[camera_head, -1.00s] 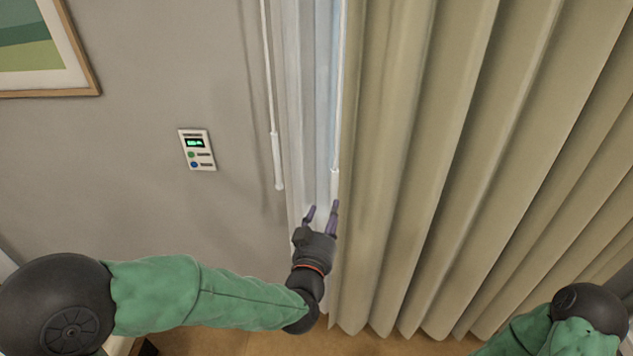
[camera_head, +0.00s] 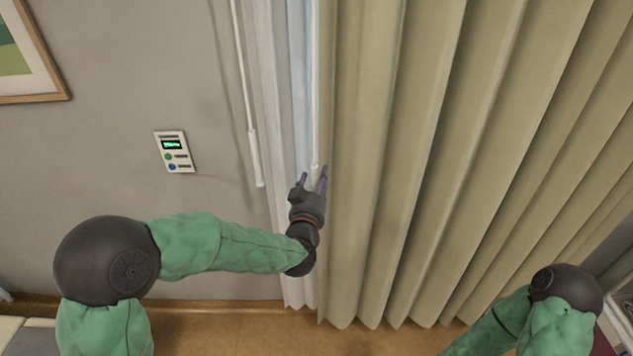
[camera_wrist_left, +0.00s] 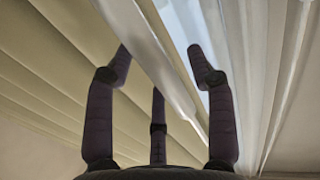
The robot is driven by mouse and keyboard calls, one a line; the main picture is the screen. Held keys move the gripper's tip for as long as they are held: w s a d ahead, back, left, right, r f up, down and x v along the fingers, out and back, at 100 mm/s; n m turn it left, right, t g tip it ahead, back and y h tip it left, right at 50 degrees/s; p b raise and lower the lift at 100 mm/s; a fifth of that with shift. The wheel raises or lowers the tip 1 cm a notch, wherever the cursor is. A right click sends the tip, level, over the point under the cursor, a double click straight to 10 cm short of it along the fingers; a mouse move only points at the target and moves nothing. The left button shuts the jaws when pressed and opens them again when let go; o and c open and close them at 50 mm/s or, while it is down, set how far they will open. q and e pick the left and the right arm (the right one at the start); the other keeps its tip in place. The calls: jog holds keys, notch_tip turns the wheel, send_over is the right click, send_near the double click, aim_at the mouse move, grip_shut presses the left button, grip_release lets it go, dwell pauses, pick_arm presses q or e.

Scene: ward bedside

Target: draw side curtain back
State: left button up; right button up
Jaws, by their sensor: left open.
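The beige side curtain (camera_head: 420,150) hangs in deep folds over the middle and right of the head view. A thin white draw rod (camera_head: 316,110) hangs along its left edge. My left gripper (camera_head: 313,178) is open, fingers pointing up, at the rod's lower end. In the left wrist view, the white rod (camera_wrist_left: 165,70) runs slantwise between the spread dark fingers (camera_wrist_left: 158,60); I cannot tell whether any finger touches it. The curtain (camera_wrist_left: 50,75) fills the left of that view. My right gripper is out of view; only my right arm shows at lower right.
A pale sheer curtain (camera_head: 275,120) hangs left of the beige one. A second white rod (camera_head: 255,158) hangs in front of the wall. A small control panel (camera_head: 174,152) and a framed picture (camera_head: 30,60) are on the wall. The floor (camera_head: 220,330) below shows clear.

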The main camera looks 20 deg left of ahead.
pick_arm(q)
jog(key=shift+c, duration=0.3)
grip_shut()
jog(key=shift+d, duration=0.1)
